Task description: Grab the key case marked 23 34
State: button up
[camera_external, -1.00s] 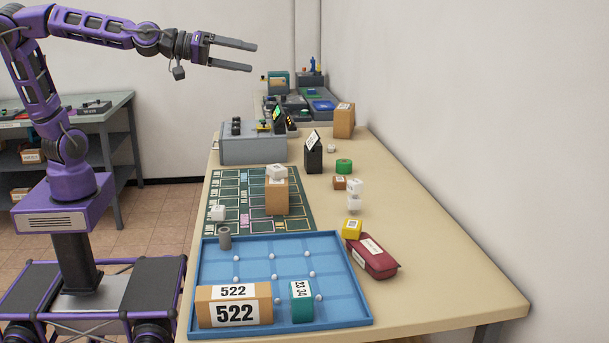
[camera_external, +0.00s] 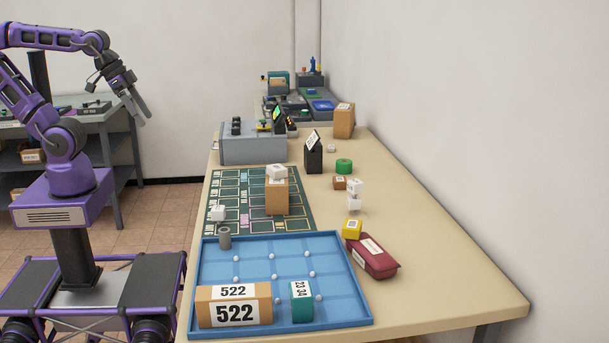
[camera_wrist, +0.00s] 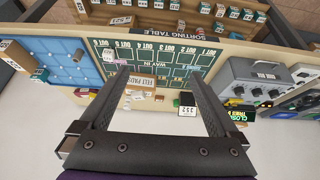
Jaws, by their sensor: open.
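The key case marked 23 34 (camera_external: 302,303) is a small teal block with a white label, standing in the front right part of the blue tray (camera_external: 348,318). A brown box marked 522 (camera_external: 234,308) stands to its left in the same tray. My gripper (camera_external: 143,118) is open and empty, in the air left of the table and well away from the case, its fingers pointing down and right. In the wrist view my gripper (camera_wrist: 158,82) has its fingers wide apart. The blue tray (camera_wrist: 72,60) shows at the left there; I cannot make out the case's label.
A dark green sorting mat (camera_external: 300,215) holds a brown box (camera_external: 277,197) with a white block on top. A grey machine (camera_external: 252,149) stands behind it. A dark red container (camera_external: 371,256) and a yellow block (camera_external: 352,229) lie right of the tray. The table's right front (camera_external: 450,290) is clear.

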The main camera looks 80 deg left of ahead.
jog(key=shift+c, duration=0.5)
jog(key=shift+d, duration=0.1)
